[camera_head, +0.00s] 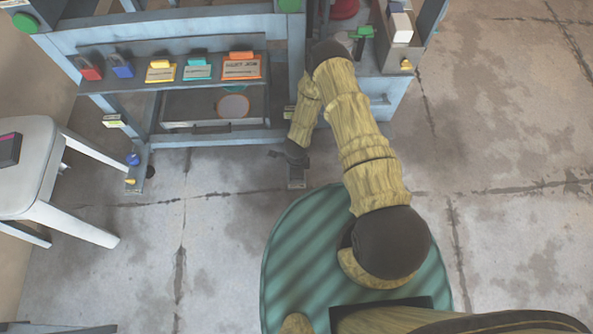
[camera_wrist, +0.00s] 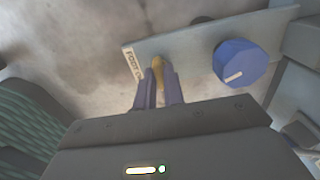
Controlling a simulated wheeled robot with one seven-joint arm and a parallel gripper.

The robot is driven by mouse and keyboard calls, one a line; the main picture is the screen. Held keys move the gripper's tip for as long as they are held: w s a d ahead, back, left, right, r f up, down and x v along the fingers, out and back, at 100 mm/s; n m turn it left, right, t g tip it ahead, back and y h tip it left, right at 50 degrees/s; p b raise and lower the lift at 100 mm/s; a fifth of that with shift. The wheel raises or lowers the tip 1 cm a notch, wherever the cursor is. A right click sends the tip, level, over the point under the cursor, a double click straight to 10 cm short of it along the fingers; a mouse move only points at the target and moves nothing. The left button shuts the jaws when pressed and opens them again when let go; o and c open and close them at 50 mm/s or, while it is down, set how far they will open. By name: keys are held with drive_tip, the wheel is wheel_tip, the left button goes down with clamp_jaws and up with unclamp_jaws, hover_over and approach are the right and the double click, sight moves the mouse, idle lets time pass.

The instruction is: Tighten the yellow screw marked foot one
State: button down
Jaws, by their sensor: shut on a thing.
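The yellow screw (camera_wrist: 158,64) sits on a grey foot bracket (camera_wrist: 197,42) in the wrist view. A label (camera_wrist: 133,65) beside it reads "FOOT" and the start of a further word; the rest is hidden. My gripper (camera_wrist: 158,78) is shut on the yellow screw, one finger on each side of it. A large blue knob (camera_wrist: 239,63) with a white mark stands to the right on the same bracket. In the head view my gripper (camera_head: 272,154) is low by the front foot of the press frame, and the screw is hidden there.
The blue-grey press frame (camera_head: 216,137) rises behind, with a shelf (camera_head: 200,76) of padlocks and coloured tags. Another foot with a small yellow screw (camera_head: 130,181) and blue knob (camera_head: 133,159) is at left. A white chair (camera_head: 28,165) stands far left. Floor between is clear.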

drive_tip(key=shift+d, duration=0.1)
drive_tip(key=c, duration=1.5)
unclamp_jaws()
drive_tip(key=shift+r, duration=0.1)
wheel_tip(320, 180, up, 17)
drive_tip(key=p, duration=0.6)
drive_tip(key=shift+p, duration=0.35)
drive_tip(key=shift+r, duration=0.2)
